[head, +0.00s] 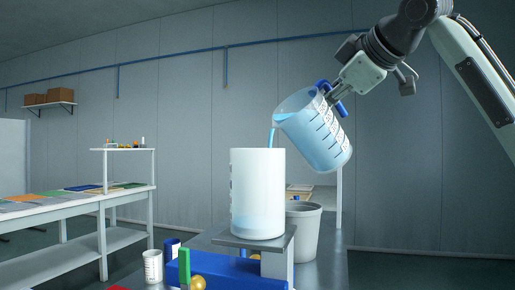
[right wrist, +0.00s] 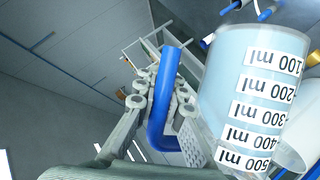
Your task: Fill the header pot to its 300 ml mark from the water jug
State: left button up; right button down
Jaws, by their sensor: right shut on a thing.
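The header pot (head: 258,180) is a tall white translucent cylinder upright on a grey platform. Pale blue water shows in its lower part; dark marks run along its left side, too small to read. The water jug (head: 318,130), clear with a blue handle, is tilted left above the pot, and a blue stream falls from its lip into the pot. My right gripper (head: 337,94) is shut on the jug's handle (right wrist: 161,105). In the right wrist view the jug (right wrist: 222,80) shows labels from 100 to 500 ml. My left gripper is not in view.
The grey platform (head: 270,242) stands over a blue block (head: 225,274). A white marked cup (head: 152,266) stands at the front left. A grey bin (head: 305,228) is behind the pot on the right. A white workbench (head: 120,212) is at the far left.

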jog(key=shift+s+r, duration=0.1)
jog(key=shift+r, duration=0.1)
jog(key=shift+a, duration=0.1)
dwell(0.4)
jog(key=shift+a+n, duration=0.1)
jog(key=shift+n, duration=0.2)
dwell(0.3)
jog(key=shift+s+r, duration=0.1)
dwell(0.5)
jog(key=shift+a, duration=0.1)
jog(key=shift+s+a+r+n+h, duration=0.1)
jog(key=shift+n+h, duration=0.2)
dwell(0.5)
dwell(0.4)
